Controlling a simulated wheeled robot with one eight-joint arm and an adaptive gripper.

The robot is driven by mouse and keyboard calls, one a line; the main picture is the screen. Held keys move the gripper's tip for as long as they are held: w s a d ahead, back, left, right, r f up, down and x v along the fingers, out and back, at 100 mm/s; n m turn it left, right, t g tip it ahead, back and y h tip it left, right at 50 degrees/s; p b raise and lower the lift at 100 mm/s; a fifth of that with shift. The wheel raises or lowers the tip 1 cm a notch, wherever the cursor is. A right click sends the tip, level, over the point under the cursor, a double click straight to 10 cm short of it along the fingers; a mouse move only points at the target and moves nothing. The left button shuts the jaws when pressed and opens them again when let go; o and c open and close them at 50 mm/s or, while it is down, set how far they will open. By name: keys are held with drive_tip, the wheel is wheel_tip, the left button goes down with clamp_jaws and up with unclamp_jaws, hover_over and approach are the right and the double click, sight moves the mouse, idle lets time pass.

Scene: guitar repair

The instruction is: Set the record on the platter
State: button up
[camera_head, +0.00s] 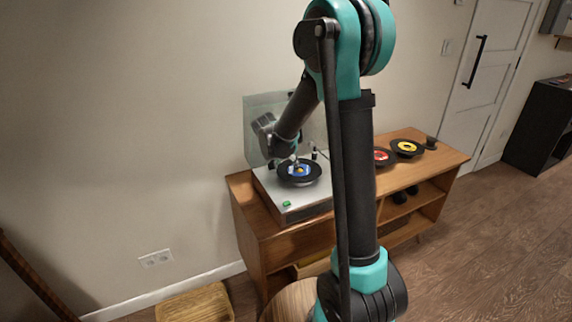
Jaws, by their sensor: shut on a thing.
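The turntable (281,199) stands at the left end of the wooden cabinet, with its clear lid raised at the back (256,111). A black record with a blue label (312,176) is over the platter and covers it. I cannot tell whether the record touches the platter or is slightly above it. My gripper (296,162) points down at the middle of the record and is shut on it. The fingertips are small and partly hidden in this view.
A record with a red label (381,156) and one with a yellow label (407,147) lie on the cabinet top (440,157) to the right. A small dark object (431,142) is beside them. A wooden crate (196,303) is on the floor. The wall is close behind.

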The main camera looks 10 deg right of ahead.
drive_tip(key=shift+o, duration=0.3)
drive_tip(key=shift+d, duration=0.45)
drive_tip(key=shift+w+r, duration=0.1)
drive_tip(key=shift+r, duration=0.15)
drive_tip(key=shift+c, duration=0.5)
drive_tip(key=shift+d+r, duration=0.15)
drive_tip(key=shift+r, duration=0.15)
drive_tip(key=shift+c, duration=0.2)
drive_tip(key=shift+r, duration=0.2)
drive_tip(key=shift+a, duration=0.65)
drive_tip(key=shift+f, duration=0.5)
idle(0.3)
drive_tip(key=shift+r, duration=0.4)
drive_tip(key=shift+r, duration=0.35)
